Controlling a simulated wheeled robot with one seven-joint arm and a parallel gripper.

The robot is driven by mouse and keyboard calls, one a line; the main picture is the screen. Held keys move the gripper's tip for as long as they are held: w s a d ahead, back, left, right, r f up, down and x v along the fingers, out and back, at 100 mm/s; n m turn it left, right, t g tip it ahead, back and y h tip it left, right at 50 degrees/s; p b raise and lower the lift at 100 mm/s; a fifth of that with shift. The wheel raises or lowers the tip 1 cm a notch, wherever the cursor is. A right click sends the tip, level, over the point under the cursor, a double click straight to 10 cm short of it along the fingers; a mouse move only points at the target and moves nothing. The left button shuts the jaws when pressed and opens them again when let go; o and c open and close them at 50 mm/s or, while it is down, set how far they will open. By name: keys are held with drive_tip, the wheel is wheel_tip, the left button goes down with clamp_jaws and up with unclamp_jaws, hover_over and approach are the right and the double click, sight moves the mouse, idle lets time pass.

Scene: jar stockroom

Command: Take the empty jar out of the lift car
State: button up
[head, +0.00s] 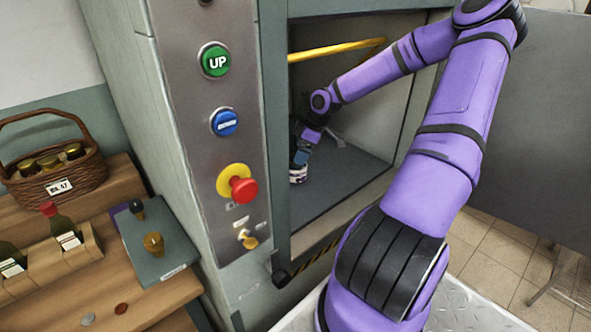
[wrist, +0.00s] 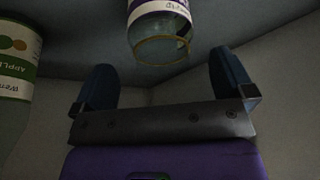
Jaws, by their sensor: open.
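My gripper (head: 300,157) reaches inside the lift car (head: 355,170), low near its left side. In the wrist view my gripper (wrist: 161,68) is open, its two dark blue fingers apart with nothing between them. A clear glass jar (wrist: 160,30) with a white and purple label shows upside down ahead of the fingers, roughly centred. Its glass looks empty, and its far end is cut off by the frame. A second jar (wrist: 16,75) with a green-and-white label stands at the left edge; its contents are unclear. In the head view a small pale jar (head: 297,175) shows just below my gripper.
A yellow bar (head: 335,50) crosses the upper part of the lift opening. The control panel with a green UP button (head: 214,61) and red stop knob (head: 243,190) stands left of it. A wooden bench with a basket (head: 55,165) and bottles is farther left.

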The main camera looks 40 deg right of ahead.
sight(296, 167)
drive_tip(key=x, duration=0.5)
drive_tip(key=shift+w+a+r, duration=0.1)
drive_tip(key=shift+w+a, duration=0.1)
drive_tip(key=shift+a, duration=0.05)
drive_tip(key=c, duration=1)
